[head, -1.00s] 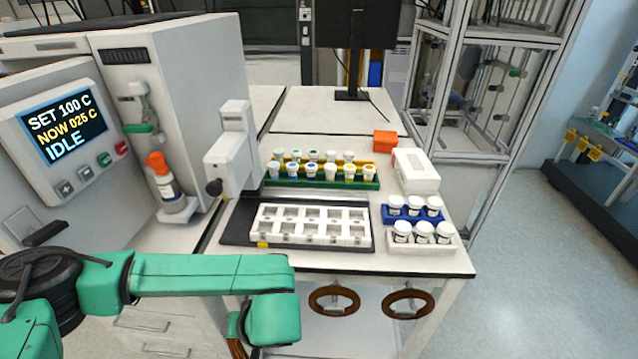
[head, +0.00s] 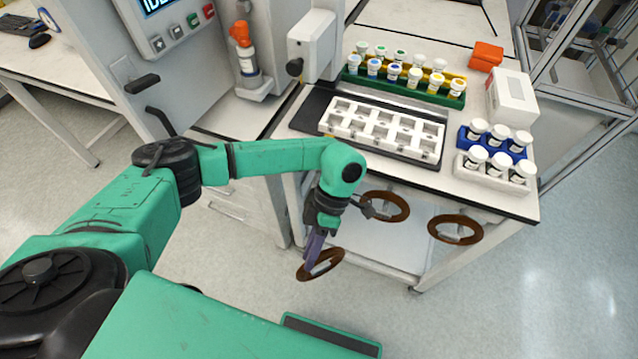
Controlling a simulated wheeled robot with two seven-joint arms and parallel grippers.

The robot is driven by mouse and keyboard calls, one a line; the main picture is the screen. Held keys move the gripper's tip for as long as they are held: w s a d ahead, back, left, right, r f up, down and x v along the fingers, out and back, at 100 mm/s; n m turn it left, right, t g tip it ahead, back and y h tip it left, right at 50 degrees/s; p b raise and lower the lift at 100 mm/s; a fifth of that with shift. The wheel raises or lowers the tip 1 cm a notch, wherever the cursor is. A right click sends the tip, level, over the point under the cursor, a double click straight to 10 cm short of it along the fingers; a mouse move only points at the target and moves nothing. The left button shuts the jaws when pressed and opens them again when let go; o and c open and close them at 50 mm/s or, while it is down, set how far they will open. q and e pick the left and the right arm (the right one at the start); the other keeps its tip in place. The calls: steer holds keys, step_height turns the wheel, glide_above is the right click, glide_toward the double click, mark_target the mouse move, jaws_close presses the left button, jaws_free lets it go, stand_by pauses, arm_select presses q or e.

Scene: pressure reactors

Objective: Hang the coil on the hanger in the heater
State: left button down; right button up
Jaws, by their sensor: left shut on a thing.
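My left gripper (head: 313,252) points down in front of the table and is shut on a brown ring-shaped coil (head: 334,258). The fingers cover part of its left side. The coil is in the air, clear of the floor. Two similar brown coils, one in the middle (head: 388,206) and one at the right (head: 455,229), are at the table's front below the top. The heater (head: 100,45) is the grey-white cabinet at upper left, with a cut-off display and a dark handle (head: 142,84). No hanger inside it is visible. My right gripper is not in view.
The table (head: 500,200) carries a white rack (head: 383,130), vial racks, a white box (head: 512,97) and an orange box (head: 487,55). A bottle (head: 245,50) stands beside the heater panel. Open floor lies at lower right.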

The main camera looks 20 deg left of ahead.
arm_select(q)
steer(key=a+r+n+t+h, duration=0.2)
steer(key=n+t, duration=0.3)
steer(key=n, duration=0.8)
steer(key=a+r+n+t+h, duration=0.2)
steer(key=r+n+t+h, duration=0.2)
steer(key=n, duration=0.9)
steer(key=shift+w+t+h, duration=0.35)
steer(key=shift+t+h, duration=0.35)
steer(key=shift+h, duration=0.1)
steer(key=w+d+f+p, duration=0.1)
steer(key=w+f+p, duration=0.2)
steer(key=w, duration=1.5)
steer(key=shift+p, duration=0.65)
steer(key=c, duration=0.7)
jaws_free()
steer(key=shift+s, duration=0.1)
steer(key=shift+c, duration=0.2)
